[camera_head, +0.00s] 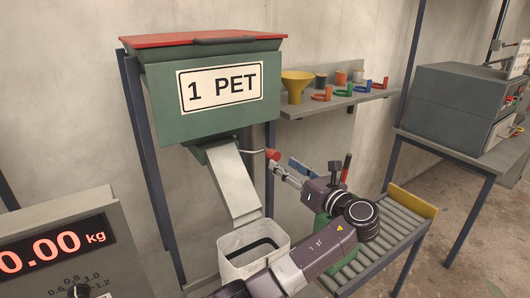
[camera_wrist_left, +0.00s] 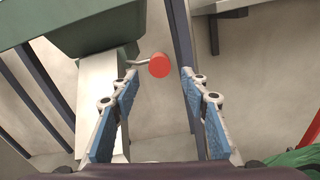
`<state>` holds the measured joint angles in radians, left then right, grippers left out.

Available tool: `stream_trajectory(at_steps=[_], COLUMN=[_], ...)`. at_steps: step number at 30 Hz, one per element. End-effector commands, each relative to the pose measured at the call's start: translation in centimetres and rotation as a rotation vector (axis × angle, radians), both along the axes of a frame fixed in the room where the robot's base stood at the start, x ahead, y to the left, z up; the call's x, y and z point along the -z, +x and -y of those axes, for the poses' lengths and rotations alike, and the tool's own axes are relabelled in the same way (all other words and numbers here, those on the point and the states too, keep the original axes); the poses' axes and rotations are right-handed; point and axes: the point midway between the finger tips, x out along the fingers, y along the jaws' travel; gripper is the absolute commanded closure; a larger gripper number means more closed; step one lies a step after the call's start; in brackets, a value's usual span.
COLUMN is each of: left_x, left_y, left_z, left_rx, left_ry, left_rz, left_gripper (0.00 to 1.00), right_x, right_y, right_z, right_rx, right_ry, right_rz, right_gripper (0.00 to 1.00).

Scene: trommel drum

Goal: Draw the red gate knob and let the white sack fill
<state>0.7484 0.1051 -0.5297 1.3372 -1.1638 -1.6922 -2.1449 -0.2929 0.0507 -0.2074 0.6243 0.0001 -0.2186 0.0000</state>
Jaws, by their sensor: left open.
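The red gate knob (camera_head: 273,155) sits on a thin bent rod at the right of the chute under the green hopper (camera_head: 160,110) labelled "1 PET". The knob also shows in the left wrist view (camera_wrist_left: 159,65), ahead of and between the fingers. My left gripper (camera_head: 285,167) is open and empty, close to the knob; contact cannot be told. Its blue-padded fingers (camera_wrist_left: 160,82) are spread on both sides. The white sack (camera_head: 232,268) stands open-topped below the pale chute (camera_head: 233,183); its inside looks dark. My right gripper is not in view.
A scale display (camera_head: 52,246) at lower left reads 0.00 kg. A roller conveyor (camera_head: 385,240) with a yellow end plate runs right of my arm. A wall shelf (camera_head: 335,103) holds a yellow funnel and coloured clips. A grey machine (camera_head: 455,110) stands at right on a table.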

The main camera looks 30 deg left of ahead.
Motion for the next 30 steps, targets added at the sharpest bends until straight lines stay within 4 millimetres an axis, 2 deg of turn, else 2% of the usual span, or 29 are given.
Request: stream_trajectory(at_steps=[7, 11, 16, 21, 25, 30], left_x=[-0.2, -0.1, 0.0, 0.1, 0.1, 0.1], left_y=[1.4, 2.2, 2.7, 2.8, 2.8, 2.8], left_z=[-3.6, -5.3, -6.6, -6.8, -6.8, -6.8], left_rx=[-0.003, -0.001, 0.0, 0.002, 0.002, 0.002], left_ry=[0.001, 0.001, -0.001, -0.002, -0.002, -0.002], left_rz=[-0.001, -0.001, 0.0, 0.0, 0.0, 0.0], left_gripper=[0.58, 0.58, 0.58, 0.58, 0.58, 0.77], right_x=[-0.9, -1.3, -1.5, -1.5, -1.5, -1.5], right_y=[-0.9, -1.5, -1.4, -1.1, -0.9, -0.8], right_z=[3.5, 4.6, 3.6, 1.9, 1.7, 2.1], right_rx=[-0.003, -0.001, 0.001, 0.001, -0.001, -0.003], right_ry=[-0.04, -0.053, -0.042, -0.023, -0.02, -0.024], right_rz=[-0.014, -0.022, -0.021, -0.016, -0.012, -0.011], right_gripper=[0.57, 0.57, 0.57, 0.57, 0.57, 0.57])
